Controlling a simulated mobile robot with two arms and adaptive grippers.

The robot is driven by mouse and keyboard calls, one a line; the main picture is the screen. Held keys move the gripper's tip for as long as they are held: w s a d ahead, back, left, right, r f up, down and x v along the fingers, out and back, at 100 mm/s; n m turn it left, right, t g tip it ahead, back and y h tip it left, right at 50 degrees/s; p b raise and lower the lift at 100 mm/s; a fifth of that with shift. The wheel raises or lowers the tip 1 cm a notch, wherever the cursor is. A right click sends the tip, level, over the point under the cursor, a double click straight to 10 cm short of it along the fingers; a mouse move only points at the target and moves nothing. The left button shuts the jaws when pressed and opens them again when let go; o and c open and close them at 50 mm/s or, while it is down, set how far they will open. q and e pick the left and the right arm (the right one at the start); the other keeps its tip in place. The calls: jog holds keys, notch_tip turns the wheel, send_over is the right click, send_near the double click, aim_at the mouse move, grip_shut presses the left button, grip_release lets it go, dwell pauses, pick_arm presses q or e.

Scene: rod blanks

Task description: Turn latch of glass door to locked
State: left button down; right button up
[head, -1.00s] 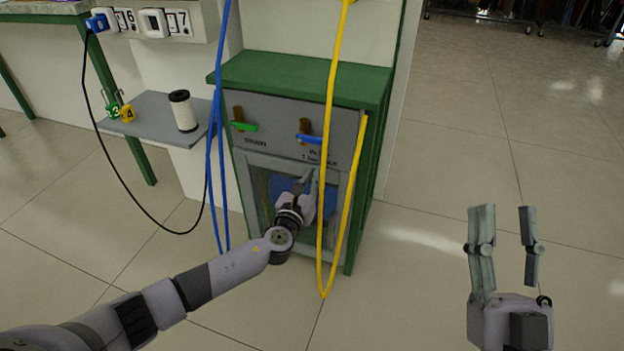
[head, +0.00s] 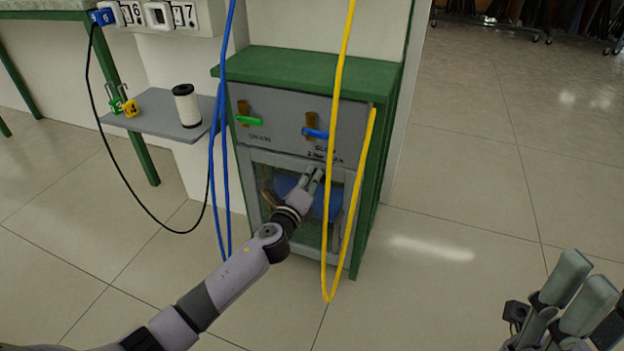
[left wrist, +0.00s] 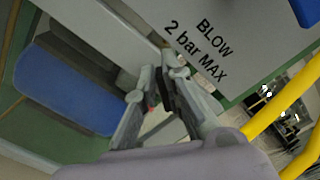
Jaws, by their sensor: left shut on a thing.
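The glass door (head: 337,172) is the grey-framed front of the green cabinet. It appears closed, and a blue thing shows behind its pane. My left gripper (head: 317,176) is at the door's top edge, just below the "BLOW 2 bar MAX" lettering. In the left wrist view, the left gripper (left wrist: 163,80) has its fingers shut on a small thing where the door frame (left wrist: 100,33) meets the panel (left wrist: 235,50). This is likely the latch, mostly hidden by the fingertips, so its angle cannot be told. My right gripper (head: 575,285) is at the lower right, away from the cabinet; its opening is unclear.
A green-handled valve (head: 248,121) and a blue-handled valve (head: 316,133) sit above the door. A yellow hose (head: 334,110) hangs before the door's right side, close to my left gripper. Blue hoses (head: 222,170) hang at left. A shelf (head: 155,112) holds a white cylinder (head: 187,106).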

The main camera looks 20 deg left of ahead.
pick_arm(q)
jog(key=shift+a+f+n+b, duration=0.15)
jog(key=shift+f+n, duration=0.1)
jog(key=shift+n, duration=0.9)
jog(key=shift+f+n+b, duration=0.2)
jog(key=shift+f+n, duration=0.05)
jog(key=shift+n, duration=0.85)
jog(key=shift+a+f+n+b, duration=0.15)
jog(key=shift+f+n, duration=0.1)
jog(key=shift+n, duration=0.9)
jog(key=c, duration=1.7)
grip_release()
jog(key=shift+s, duration=0.1)
jog(key=s, duration=1.1)
jog(key=shift+s+a, duration=0.15)
jog(key=shift+s, duration=0.25)
